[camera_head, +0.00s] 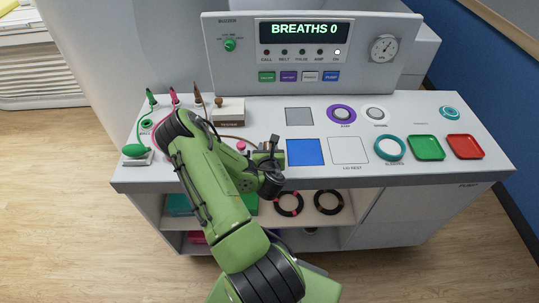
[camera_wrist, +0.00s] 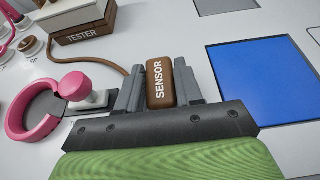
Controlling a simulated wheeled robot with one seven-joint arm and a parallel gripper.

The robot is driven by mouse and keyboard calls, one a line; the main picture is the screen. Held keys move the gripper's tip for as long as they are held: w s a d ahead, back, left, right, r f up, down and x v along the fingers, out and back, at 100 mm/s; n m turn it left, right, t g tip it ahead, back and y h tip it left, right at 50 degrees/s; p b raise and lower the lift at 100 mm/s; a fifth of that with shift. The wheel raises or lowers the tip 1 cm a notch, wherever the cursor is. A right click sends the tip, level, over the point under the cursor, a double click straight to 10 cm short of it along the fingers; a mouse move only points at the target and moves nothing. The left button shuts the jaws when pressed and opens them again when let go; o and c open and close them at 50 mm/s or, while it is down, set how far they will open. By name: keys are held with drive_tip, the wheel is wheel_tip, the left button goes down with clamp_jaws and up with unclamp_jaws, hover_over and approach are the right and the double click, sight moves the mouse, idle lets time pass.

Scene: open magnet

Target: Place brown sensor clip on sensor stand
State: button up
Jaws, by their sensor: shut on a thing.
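My gripper (camera_wrist: 160,88) is shut on the brown sensor clip (camera_wrist: 159,82), a small brown block lettered SENSOR that sits between the two grey fingers. A brown cable (camera_wrist: 117,67) runs from near the clip toward the back left. In the head view my gripper (camera_head: 271,148) is low over the console, left of the blue square; the clip is hard to make out there. I cannot tell whether it touches the surface. No part in view is clearly marked as the sensor stand.
A brown and white TESTER box (camera_head: 229,111) stands behind my gripper. A pink ring clip (camera_wrist: 45,107) lies left of my fingers. The blue square (camera_head: 305,152) is clear. Green (camera_head: 426,148) and red (camera_head: 465,146) trays lie at right. Upright leads stand at back left.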

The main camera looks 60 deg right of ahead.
drive_tip(key=shift+f, duration=0.1)
drive_tip(key=shift+f, duration=0.15)
drive_tip(key=o, duration=0.6)
drive_tip(key=shift+f, duration=0.1)
drive_tip(key=o, duration=0.4)
